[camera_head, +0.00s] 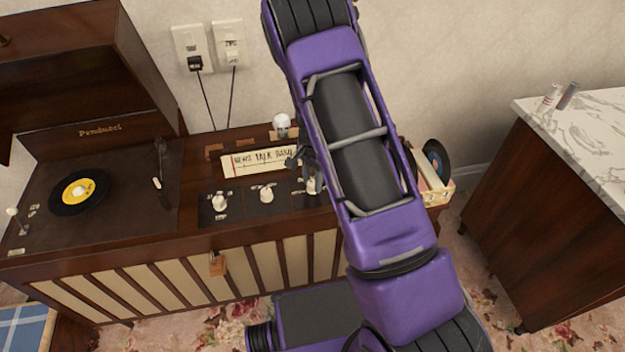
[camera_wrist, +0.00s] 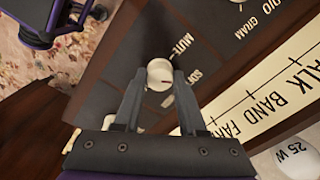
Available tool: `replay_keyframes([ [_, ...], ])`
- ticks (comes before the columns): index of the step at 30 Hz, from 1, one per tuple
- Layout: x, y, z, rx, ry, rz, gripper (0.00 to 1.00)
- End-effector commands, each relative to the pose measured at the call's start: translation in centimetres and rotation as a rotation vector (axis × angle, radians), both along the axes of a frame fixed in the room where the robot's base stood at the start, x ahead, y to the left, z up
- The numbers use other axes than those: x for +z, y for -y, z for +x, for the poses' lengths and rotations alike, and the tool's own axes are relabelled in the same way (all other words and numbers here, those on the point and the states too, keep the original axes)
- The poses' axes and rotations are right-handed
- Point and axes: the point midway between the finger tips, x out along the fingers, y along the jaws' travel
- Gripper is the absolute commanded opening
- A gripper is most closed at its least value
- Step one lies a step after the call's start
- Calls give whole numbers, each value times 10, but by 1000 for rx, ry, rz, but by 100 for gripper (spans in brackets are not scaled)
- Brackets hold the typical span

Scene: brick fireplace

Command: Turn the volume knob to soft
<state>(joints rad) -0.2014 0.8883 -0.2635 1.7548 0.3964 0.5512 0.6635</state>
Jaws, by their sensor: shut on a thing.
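The volume knob (camera_wrist: 159,71) is a round cream knob on a dark panel, with the words MUTE and SOFT (camera_wrist: 195,76) beside it in the wrist view. A small dark mark shows on its lower right, on the side toward SOFT. My gripper (camera_wrist: 160,76) is shut on the knob, one finger on each side. In the head view my gripper (camera_head: 303,160) is at the rightmost dark panel of the record console, and my purple arm hides part of that area. The knob (camera_head: 315,185) shows only partly there.
Two other cream knobs (camera_head: 219,202) (camera_head: 267,194) stand to the left. A turntable with a record (camera_head: 78,192) is at the far left under a raised lid (camera_head: 85,65). A bulb (camera_head: 282,125) stands behind the radio dial (camera_head: 258,160). A marble-topped cabinet (camera_head: 590,130) is at right.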

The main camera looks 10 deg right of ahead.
Motion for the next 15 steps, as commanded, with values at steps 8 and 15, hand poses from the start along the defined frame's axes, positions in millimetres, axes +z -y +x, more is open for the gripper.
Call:
replay_keyframes([
  [8, 1, 0, 0, -66, 1, -1, 0],
  [15, 0, 0, 1, -76, 1, 0, 0],
])
